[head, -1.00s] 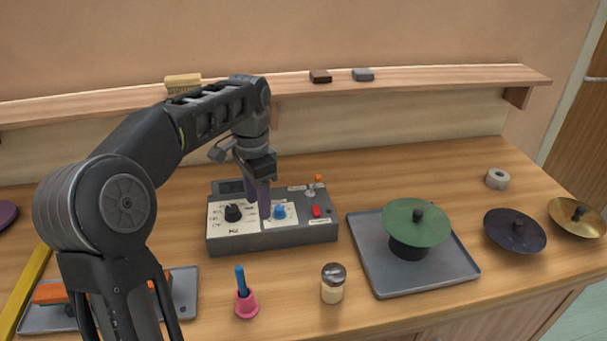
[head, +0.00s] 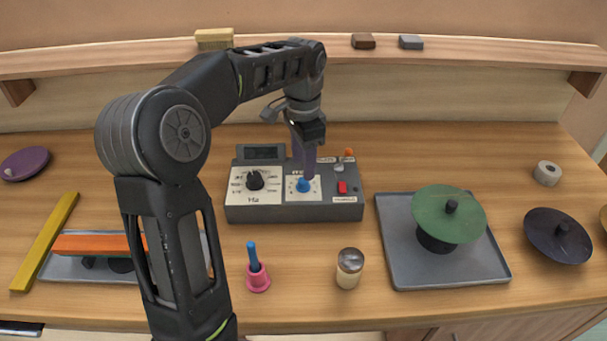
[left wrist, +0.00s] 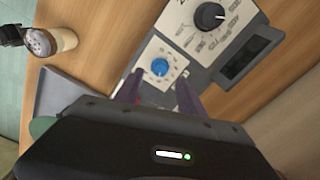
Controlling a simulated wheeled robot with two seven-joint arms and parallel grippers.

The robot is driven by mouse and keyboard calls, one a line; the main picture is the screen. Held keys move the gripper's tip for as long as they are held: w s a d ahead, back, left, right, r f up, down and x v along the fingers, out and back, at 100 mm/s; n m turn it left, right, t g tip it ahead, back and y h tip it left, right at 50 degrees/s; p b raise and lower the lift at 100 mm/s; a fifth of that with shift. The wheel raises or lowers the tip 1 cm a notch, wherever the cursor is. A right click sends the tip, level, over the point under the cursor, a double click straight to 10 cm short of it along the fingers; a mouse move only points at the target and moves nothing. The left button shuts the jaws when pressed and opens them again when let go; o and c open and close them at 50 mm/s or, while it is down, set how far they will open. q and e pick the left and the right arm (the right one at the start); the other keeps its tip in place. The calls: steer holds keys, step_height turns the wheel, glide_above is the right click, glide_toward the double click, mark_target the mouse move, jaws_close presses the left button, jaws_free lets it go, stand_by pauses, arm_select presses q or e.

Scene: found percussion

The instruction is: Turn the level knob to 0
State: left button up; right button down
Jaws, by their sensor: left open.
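The grey control box (head: 290,209) stands on the wooden table with two white dial plates. A blue knob (head: 303,185) sits on the smaller plate, with a scale around it; it also shows in the left wrist view (left wrist: 160,67). A larger black knob (head: 255,180) is on the left plate. My left gripper (head: 309,172) points down at the blue knob, its purple fingers open. In the left wrist view the fingers (left wrist: 158,92) lie on either side of the knob's line; I cannot tell whether they touch it. The knob's pointer setting is too small to read. My right gripper is out of view.
A red switch (head: 342,188) and an orange-tipped lever (head: 348,153) are on the box's right side. A pink holder (head: 258,279), a shaker (head: 349,268) and a tray (head: 398,270) with a green cymbal (head: 448,216) stand nearby. A shelf (head: 190,57) runs behind.

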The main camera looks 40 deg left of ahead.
mark_target(303, 184)
arm_select(q)
step_height(303, 184, down, 5)
steer(key=shift+r, duration=0.1)
stand_by(0.3)
jaws_close()
stand_by(0.4)
